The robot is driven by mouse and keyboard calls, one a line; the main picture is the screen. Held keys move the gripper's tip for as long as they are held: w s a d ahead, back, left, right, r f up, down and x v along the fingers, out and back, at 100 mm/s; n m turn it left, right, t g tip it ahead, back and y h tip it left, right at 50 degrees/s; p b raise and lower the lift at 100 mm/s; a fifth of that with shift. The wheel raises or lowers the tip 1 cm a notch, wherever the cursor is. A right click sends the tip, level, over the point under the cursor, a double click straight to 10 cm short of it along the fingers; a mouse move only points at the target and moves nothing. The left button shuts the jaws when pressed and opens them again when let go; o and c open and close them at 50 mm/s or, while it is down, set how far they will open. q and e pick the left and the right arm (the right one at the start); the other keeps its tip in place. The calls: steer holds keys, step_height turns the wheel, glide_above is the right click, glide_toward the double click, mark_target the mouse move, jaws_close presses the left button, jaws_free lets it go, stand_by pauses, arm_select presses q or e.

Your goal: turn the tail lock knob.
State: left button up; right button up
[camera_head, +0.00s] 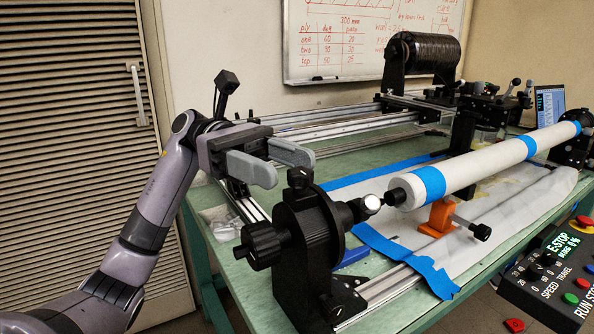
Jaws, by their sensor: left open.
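The black tailstock (308,235) stands at the near end of the rail. A small black knob (299,178) sits on its top, and a larger ribbed black knob (260,246) sticks out of its left side. I cannot tell for sure which is the tail lock knob. My left gripper (287,167) comes in from the left and is open with nothing between its grey fingers. Its fingertips are close to the top knob in the picture; contact cannot be made out. My right gripper is out of view.
A white tube with blue bands (485,162) lies along the rail, with an orange support (438,218) under its near end. A black spool (431,54) stands at the back. A control box (555,265) is at the lower right. A blue object (351,257) lies by the tailstock.

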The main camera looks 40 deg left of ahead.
mark_target(290, 169)
arm_select(q)
steer(key=shift+w+a, duration=0.1)
steer(key=shift+a, duration=1.6)
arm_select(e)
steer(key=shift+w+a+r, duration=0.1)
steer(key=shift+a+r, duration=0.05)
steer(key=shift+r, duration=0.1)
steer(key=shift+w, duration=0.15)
